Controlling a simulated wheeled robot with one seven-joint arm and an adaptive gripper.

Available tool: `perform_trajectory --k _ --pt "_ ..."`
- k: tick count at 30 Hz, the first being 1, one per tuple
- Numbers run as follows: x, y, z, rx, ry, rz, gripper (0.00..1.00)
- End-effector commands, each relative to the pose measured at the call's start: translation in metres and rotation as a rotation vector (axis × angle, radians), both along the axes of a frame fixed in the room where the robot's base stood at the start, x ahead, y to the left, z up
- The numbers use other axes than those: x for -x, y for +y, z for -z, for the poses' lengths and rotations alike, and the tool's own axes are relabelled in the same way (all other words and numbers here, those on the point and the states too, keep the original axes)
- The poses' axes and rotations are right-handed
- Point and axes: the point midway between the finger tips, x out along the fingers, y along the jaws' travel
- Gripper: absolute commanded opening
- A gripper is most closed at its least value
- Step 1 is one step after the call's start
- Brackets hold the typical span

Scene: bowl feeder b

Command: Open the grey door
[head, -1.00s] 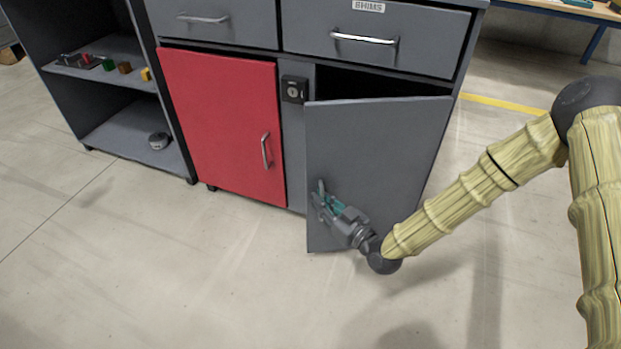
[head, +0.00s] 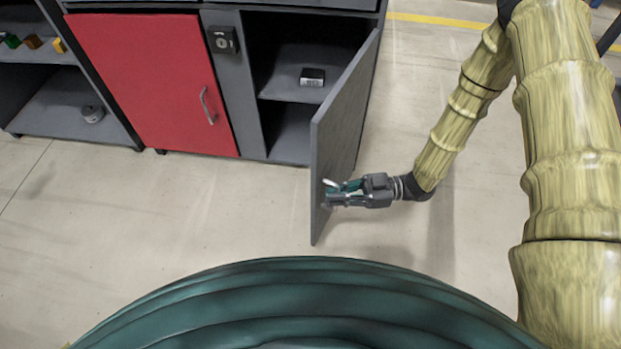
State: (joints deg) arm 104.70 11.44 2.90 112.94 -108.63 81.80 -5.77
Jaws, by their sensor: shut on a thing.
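The grey door (head: 345,125) stands wide open, swung out from the cabinet on its right side, and I see it nearly edge-on. My gripper (head: 337,192) is at the lower free edge of the door, shut on the door's handle (head: 330,183). The handle is mostly hidden by the fingers. Behind the door the compartment (head: 292,100) is open to view, with a shelf and a small black box with a white label (head: 312,77) on it.
A shut red door (head: 150,80) with a metal handle is left of the compartment, and a lock (head: 222,40) sits between them. An open shelf unit (head: 60,100) stands at far left. The floor (head: 230,215) in front is clear.

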Motion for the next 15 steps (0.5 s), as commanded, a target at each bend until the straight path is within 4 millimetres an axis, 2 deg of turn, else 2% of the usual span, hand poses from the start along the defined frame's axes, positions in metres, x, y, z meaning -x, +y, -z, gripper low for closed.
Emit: perform_trajectory --k 1,6,9,15 --pt "0.002 -0.013 -0.003 0.003 -0.001 -0.032 0.0" --pt "0.011 -0.05 -0.002 0.002 -0.001 -0.147 0.0" --pt "0.013 -0.068 -0.002 0.001 -0.001 -0.206 0.0" --pt "0.015 -0.094 -0.001 -0.001 0.001 -0.204 0.0"
